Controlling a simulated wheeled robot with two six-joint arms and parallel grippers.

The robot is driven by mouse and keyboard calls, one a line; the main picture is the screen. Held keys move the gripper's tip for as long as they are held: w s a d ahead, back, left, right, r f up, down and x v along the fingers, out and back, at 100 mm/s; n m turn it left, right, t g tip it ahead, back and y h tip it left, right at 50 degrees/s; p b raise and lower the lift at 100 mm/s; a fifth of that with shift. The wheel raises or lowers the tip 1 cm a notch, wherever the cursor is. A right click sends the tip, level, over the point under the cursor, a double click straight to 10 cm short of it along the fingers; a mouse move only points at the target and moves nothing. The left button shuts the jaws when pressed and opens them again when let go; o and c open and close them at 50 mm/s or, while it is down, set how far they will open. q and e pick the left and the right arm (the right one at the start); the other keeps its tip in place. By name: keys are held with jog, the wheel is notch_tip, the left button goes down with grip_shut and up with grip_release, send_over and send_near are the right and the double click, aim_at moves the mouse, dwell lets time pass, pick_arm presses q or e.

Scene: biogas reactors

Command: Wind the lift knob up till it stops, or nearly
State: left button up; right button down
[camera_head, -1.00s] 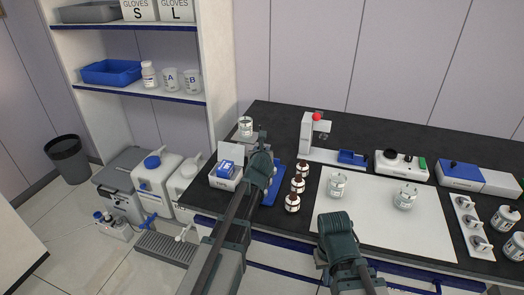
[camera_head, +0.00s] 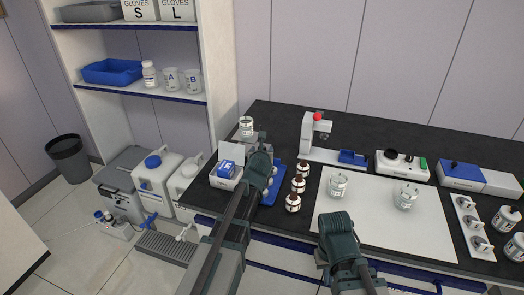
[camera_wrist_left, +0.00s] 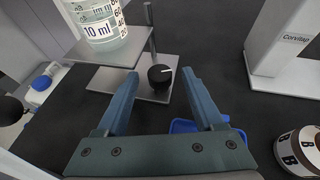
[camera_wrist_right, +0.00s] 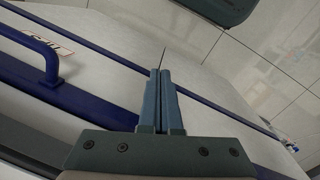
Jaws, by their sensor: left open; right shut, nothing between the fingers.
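The lift stands at the back left of the bench, partly hidden by my left arm in the head view. In the left wrist view it has a grey platform (camera_wrist_left: 130,52), a post, a base plate and a black lift knob (camera_wrist_left: 160,76) with a white mark. A beaker labelled 10 ml (camera_wrist_left: 100,25) stands on the platform; it also shows in the head view (camera_head: 246,126). My left gripper (camera_wrist_left: 160,74) is open, with the knob between its fingertips in the picture; I cannot tell whether they touch it. My right gripper (camera_wrist_right: 161,72) is shut and empty, near the bench's front edge.
A white Corvitap stand (camera_wrist_left: 285,40) is right of the lift. Brown bottles (camera_head: 298,185) and a blue tray (camera_head: 272,190) are close to my left arm. Two beakers stand on the white mat (camera_head: 375,225). A white box (camera_head: 225,180) is at the left edge.

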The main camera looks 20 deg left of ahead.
pick_arm(q)
jog(key=p+v, duration=0.5)
jog(key=v, duration=0.8)
jog(key=shift+s, duration=0.3)
pick_arm(e)
notch_tip(320, 180, up, 5)
jog(key=shift+r, duration=0.1)
pick_arm(q)
jog(key=shift+w, duration=0.1)
